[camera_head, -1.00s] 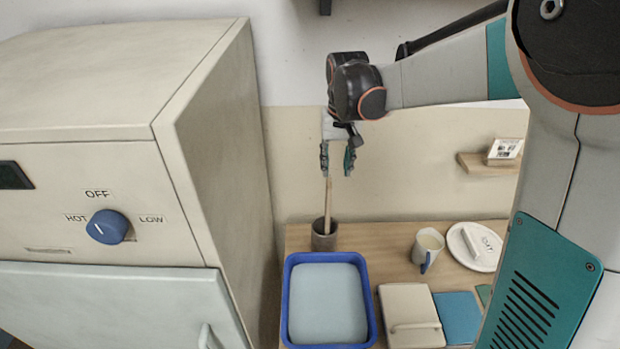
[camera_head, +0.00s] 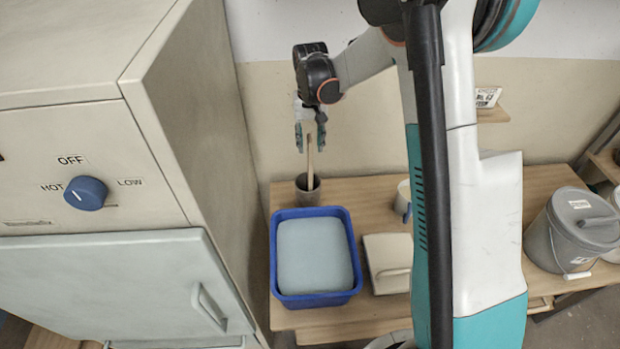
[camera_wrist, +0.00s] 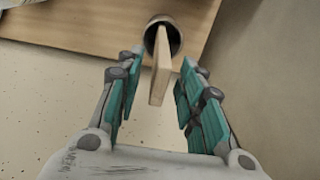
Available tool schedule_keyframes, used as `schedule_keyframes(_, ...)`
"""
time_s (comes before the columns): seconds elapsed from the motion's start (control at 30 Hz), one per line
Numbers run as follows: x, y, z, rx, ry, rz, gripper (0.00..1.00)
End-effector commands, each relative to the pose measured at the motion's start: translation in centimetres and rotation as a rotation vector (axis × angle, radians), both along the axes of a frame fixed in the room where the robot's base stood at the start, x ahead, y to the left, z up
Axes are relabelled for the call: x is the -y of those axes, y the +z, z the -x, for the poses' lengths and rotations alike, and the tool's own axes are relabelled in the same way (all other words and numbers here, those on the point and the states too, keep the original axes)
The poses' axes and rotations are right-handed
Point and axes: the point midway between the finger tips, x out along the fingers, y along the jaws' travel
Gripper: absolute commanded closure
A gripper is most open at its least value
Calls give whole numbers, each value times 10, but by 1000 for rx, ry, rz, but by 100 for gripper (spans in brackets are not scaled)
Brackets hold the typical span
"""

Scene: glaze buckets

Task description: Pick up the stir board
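The stir board is a flat light-wood stick (camera_head: 310,163) that stands in a small dark cup (camera_head: 308,188) at the back left of the table. My gripper (camera_head: 310,146) is above the cup, pointing down, with its fingers around the upper part of the stick. In the wrist view, the stir board (camera_wrist: 159,75) rises from the cup (camera_wrist: 165,32) toward the camera. The teal fingers of my gripper (camera_wrist: 155,100) are spread, with a clear gap on each side of the stick. The stick's lower end is hidden inside the cup.
A blue basin (camera_head: 345,222) of pale glaze stands in front of the cup. A lidded box (camera_head: 388,262) and a partly hidden mug (camera_head: 403,195) are to its right. A large cabinet (camera_head: 190,120) stands close on the left. A grey lidded bucket (camera_head: 570,235) is at the right.

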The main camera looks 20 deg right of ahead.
Motion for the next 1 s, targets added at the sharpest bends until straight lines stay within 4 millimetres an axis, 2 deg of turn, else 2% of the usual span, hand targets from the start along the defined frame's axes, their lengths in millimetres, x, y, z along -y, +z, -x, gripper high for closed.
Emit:
schedule_keyframes(0.27, 0, -17, -1, 0, 0, 0, 65)
schedule_keyframes(0.53, 0, -54, -3, 0, 0, 0, 65)
schedule_keyframes(0.8, 0, -57, -3, 0, 0, 0, 65)
schedule_keyframes(0.93, 0, -57, -3, 0, 0, 0, 94)
schedule_keyframes(0.97, 0, -57, -3, 0, 0, 0, 100)
schedule_keyframes(1.0, 0, -57, -3, 0, 0, 0, 100)
